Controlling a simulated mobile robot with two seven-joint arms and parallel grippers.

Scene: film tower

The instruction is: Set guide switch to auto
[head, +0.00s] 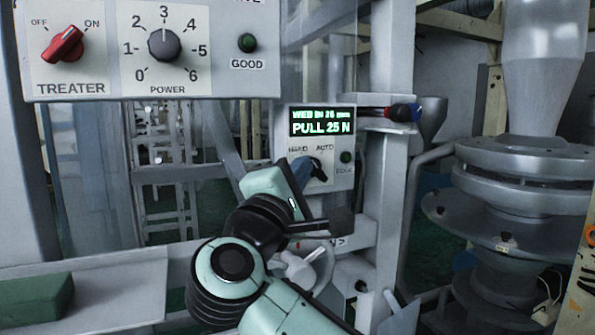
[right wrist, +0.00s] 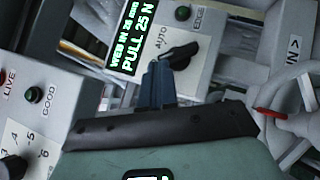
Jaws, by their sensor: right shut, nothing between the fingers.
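The guide switch (head: 318,170) is a black knob on a small light-grey panel, below the labels HAND and AUTO. Its long axis slants from upper left to lower right, the upper end on the HAND side. It also shows in the right wrist view (right wrist: 182,54), beside the AUTO label. My right gripper (head: 302,168) has its blue-grey fingers together and empty, just left of the knob. In the right wrist view the fingertips (right wrist: 157,68) are at the knob's near end; I cannot tell whether they touch. My left gripper is not in view.
A green-lit display (head: 323,122) above the switch reads PULL 25 N. A green EDGE button (head: 346,157) sits right of the knob. A larger panel (head: 210,75) with a red TREATER switch hangs upper left. A grey post (head: 392,60) stands at the panel's right.

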